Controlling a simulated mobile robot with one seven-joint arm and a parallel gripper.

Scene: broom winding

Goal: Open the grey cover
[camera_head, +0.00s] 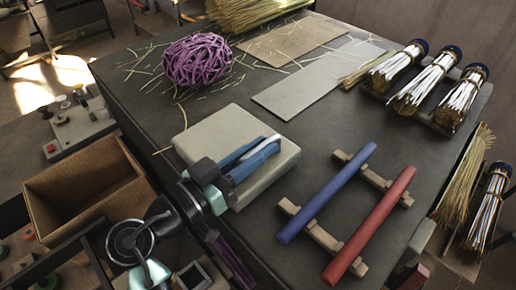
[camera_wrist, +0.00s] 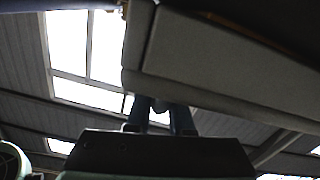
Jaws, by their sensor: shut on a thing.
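The grey cover (camera_head: 212,130) is a thick, pale grey slab with rounded corners, lying about flat on the dark table near its front left edge. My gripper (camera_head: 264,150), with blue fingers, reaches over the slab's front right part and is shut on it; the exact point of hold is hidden. In the wrist view, my two fingers (camera_wrist: 160,118) stand close together against the edge of a grey slab (camera_wrist: 205,92), with a small dark part between them. Whatever lies under the cover does not show.
A blue bar (camera_head: 326,195) and a red bar (camera_head: 370,226) rest on wooden supports right of the cover. A purple ball of twine (camera_head: 196,60) and loose straws lie behind. An open cardboard box (camera_head: 82,190) is at the left.

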